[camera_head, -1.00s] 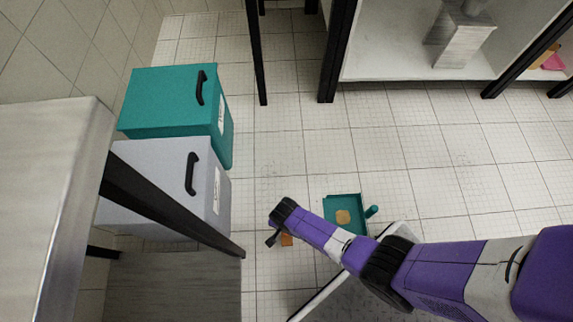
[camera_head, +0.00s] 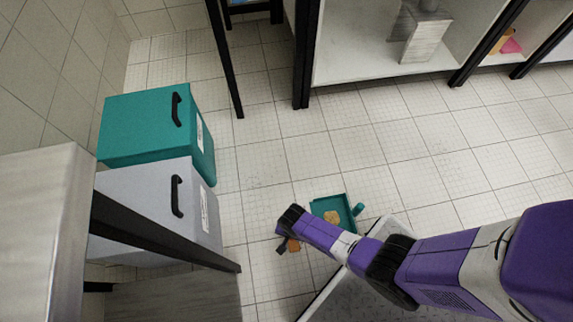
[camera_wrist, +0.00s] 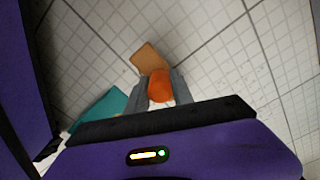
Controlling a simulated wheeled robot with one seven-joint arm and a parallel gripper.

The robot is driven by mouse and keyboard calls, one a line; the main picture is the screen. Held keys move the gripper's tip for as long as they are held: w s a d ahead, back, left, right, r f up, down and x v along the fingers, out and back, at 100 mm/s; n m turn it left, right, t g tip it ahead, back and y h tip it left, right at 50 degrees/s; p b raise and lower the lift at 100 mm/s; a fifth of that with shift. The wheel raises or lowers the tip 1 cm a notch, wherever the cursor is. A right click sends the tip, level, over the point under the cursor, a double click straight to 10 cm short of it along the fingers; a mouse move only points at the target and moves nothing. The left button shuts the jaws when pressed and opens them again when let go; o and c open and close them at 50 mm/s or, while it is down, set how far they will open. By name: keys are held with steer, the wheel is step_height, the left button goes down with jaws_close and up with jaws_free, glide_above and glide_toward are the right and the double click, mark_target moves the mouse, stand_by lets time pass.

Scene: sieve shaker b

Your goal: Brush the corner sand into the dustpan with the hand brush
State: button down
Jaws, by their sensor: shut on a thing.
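The teal dustpan (camera_head: 324,207) lies on the tiled floor, with a tan patch of sand (camera_head: 332,216) in it. Part of a teal thing, likely the dustpan, shows at lower left in the wrist view (camera_wrist: 100,108). My gripper (camera_wrist: 161,88) is shut on the orange handle of the hand brush (camera_wrist: 160,84). A flat tan piece (camera_wrist: 149,58) shows just beyond the handle; I cannot tell if it is the brush head or sand. In the head view the brush (camera_head: 294,245) shows beneath my gripper, left of the dustpan. The bristles are hidden.
A teal bin (camera_head: 145,125) and a grey bin (camera_head: 140,205) stand at left, by a table (camera_head: 45,220) with dark legs. A shelf unit (camera_head: 365,60) stands at the back right. Open tiled floor lies between the bins, shelf and dustpan.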

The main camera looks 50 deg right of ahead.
steer(key=shift+s+d, duration=0.25)
steer(key=shift+d, duration=0.1)
steer(key=shift+s+d+p, duration=0.2)
steer(key=shift+s+d, duration=0.4)
steer(key=shift+d, duration=0.25)
steer(key=shift+s+d+p, duration=0.2)
steer(key=shift+s+d, duration=0.4)
steer(key=shift+d, duration=0.2)
steer(key=shift+s+d+p, duration=0.2)
steer(key=shift+s+d, duration=0.4)
steer(key=shift+d, duration=0.25)
step_height(320, 180, up, 3)
steer(key=p, duration=0.2)
steer(key=shift+p, duration=0.4)
steer(key=shift+f, duration=0.1)
